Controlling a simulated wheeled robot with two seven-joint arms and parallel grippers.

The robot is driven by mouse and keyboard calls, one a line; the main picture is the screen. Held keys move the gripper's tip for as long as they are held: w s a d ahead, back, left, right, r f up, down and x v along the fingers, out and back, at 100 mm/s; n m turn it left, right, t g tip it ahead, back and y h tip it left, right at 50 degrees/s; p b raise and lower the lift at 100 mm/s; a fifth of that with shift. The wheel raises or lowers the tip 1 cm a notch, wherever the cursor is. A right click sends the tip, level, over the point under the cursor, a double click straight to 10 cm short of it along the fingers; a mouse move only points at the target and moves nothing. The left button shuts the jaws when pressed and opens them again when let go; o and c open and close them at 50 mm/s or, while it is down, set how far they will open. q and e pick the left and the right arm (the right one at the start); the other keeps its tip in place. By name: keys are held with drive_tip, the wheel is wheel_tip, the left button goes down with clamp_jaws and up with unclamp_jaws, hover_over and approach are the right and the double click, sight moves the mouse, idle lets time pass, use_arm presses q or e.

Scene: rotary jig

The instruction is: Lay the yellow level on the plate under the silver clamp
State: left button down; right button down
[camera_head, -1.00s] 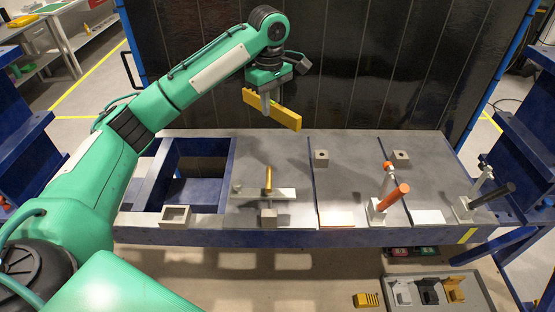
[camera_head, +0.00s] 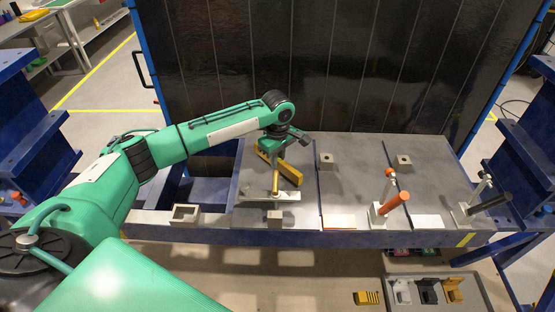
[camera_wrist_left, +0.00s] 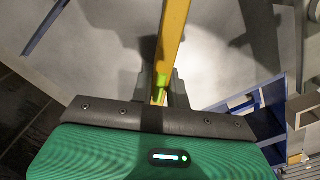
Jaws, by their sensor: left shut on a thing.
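The yellow level (camera_head: 291,174) is a long bar with a green vial, also seen in the wrist view (camera_wrist_left: 174,40). My left gripper (camera_head: 274,158) is shut on it, low over the left grey plate (camera_head: 249,170). The handle overlaps the level in the head view. I cannot tell whether the level touches the plate. My right gripper is not in view.
To the right stand a clamp with an orange handle (camera_head: 393,203) and one with a black handle (camera_head: 490,203). Small grey blocks (camera_head: 326,160) sit on the table. A dark panel (camera_head: 350,70) closes off the back. A tray of parts (camera_head: 436,281) is lower right.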

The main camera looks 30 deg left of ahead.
use_arm(q)
drive_tip(key=shift+f, duration=0.6)
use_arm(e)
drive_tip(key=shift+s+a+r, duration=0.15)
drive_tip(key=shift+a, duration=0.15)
use_arm(q)
drive_tip(key=c, duration=1.4)
unclamp_jaws()
drive_tip(key=shift+f, duration=0.1)
drive_tip(key=shift+o, duration=0.2)
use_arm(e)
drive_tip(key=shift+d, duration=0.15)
